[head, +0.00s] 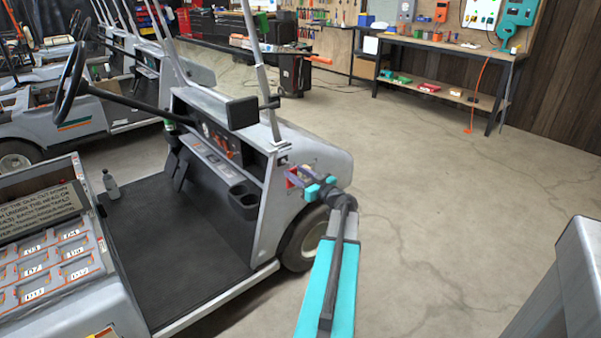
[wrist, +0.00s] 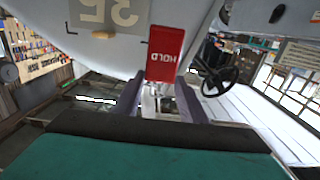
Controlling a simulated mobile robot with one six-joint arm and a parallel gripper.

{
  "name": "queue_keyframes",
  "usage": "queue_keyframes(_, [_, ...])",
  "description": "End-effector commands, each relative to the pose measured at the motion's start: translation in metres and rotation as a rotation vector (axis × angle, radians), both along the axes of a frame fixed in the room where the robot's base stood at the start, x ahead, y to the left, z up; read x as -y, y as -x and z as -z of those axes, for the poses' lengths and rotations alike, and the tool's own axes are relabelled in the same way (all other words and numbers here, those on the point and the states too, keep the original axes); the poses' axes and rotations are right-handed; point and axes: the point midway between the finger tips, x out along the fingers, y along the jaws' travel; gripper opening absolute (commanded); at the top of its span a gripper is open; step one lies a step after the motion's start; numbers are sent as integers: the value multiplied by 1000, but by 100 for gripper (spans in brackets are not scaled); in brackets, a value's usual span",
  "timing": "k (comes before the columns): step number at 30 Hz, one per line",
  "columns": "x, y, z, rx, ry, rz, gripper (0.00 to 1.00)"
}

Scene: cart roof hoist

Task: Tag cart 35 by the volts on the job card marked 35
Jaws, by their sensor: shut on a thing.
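My gripper (head: 308,186) is beside the front body of the near grey cart (head: 320,150), above its front wheel. It is shut on a red tag (head: 292,176). In the wrist view the tag (wrist: 166,52) reads HOLD, upside down, and stands out beyond the two purple-grey fingers (wrist: 160,98). Behind it is the pale cart body, with a number plate (wrist: 108,12) reading 35, also upside down. I cannot tell whether the tag touches the cart. I cannot make out a job card marked 35 in either view.
A panel of white-labelled compartments (head: 48,262) and a sign with text (head: 38,212) are at lower left. A small bottle (head: 111,185) stands on the cart floor. A workbench (head: 445,45) stands at the back right.

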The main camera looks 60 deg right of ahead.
Motion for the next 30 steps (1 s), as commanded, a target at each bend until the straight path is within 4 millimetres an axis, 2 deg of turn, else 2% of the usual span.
queue_keyframes(7, [4, -10, 0, -1, -1, 0, 11])
queue_keyframes(30, [6, -20, 6, 0, 1, -1, 11])
